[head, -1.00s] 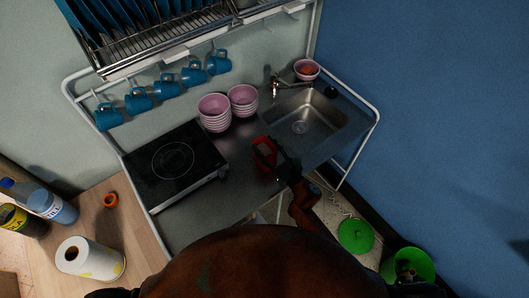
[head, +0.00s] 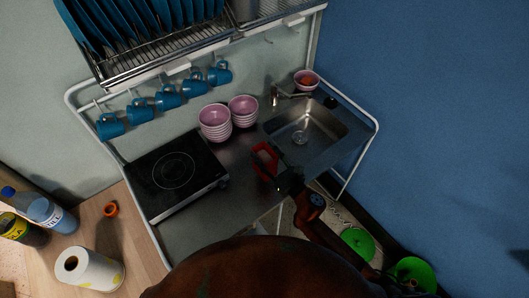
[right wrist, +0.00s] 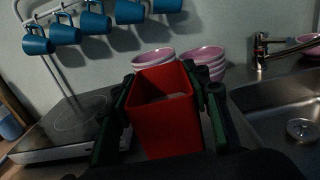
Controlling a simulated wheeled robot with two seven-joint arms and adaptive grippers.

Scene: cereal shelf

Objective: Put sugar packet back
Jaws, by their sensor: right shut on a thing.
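A red box-shaped packet (right wrist: 167,128), likely the sugar packet, is held upright between the dark fingers of my right gripper (right wrist: 166,108). Its top looks open in the right wrist view, and no label shows. In the head view the red packet (head: 268,148) is over the steel counter, between the hob and the sink and in front of the pink bowls. My right gripper (head: 275,168) is shut on it, its arm coming from the lower right. Whether the packet touches the counter I cannot tell. My left gripper is not in view.
Stacked pink bowls (head: 215,119) stand behind the packet. The black hob (head: 173,172) is left, the sink (head: 312,125) right. Blue mugs (head: 167,97) hang below the dish rack (head: 150,62).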

